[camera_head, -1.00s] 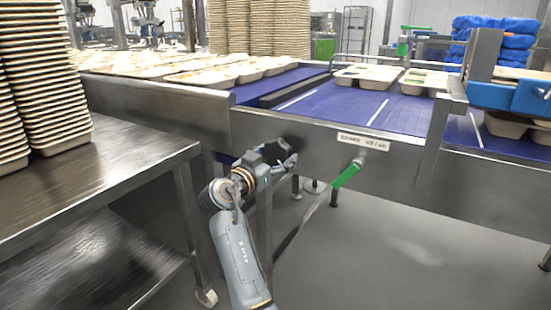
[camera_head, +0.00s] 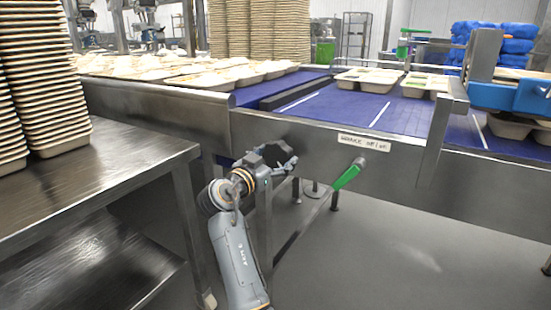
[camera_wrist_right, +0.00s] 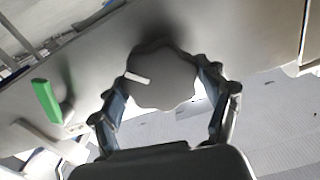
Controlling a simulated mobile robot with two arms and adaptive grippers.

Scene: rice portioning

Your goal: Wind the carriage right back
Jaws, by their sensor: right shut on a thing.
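A dark round lobed knob (camera_wrist_right: 165,68) with a white mark fills the middle of the right wrist view, on the grey side of the conveyor frame. My right gripper (camera_wrist_right: 168,92) is shut on it, one finger on each side. In the head view, the right gripper (camera_head: 283,158) is at the frame's front face, and the dark knob (camera_head: 273,152) is partly hidden by it. A white label (camera_head: 364,143) is on the frame to the right; its small print is hard to read. I cannot tell which part is the carriage. My left gripper is not in view.
A green lever (camera_head: 348,174) sticks out right of the gripper and also shows in the right wrist view (camera_wrist_right: 46,100). A steel table (camera_head: 110,165) with stacked trays (camera_head: 40,90) stands at left. Trays sit on the blue belt (camera_head: 400,113). The floor at right is clear.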

